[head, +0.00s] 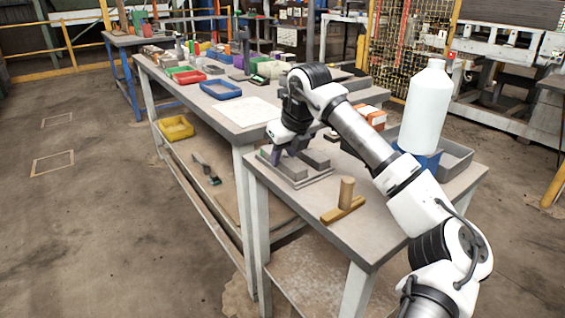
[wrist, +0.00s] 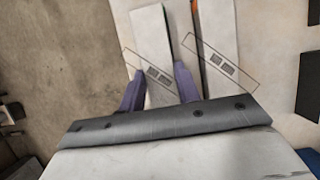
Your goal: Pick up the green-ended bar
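A long grey bar with a thin green edge at its far end (wrist: 152,40) runs up the wrist view. A second grey bar with an orange end (wrist: 216,45) lies to its right. In the head view the near bar (head: 293,171) and the other bar (head: 316,159) lie side by side on a low grey plate (head: 308,181). My gripper (wrist: 159,72) points down with its purple fingers apart, one on each side of the green-ended bar. Whether the fingers touch the bar is not clear. In the head view my gripper (head: 276,156) is at the near bar's left end.
A wooden peg on a base (head: 345,197) stands in front of the plate. A large white bottle (head: 428,105), a blue container (head: 425,160) and a grey tray (head: 456,157) stand to the right. A longer table (head: 170,72) with coloured trays lies behind.

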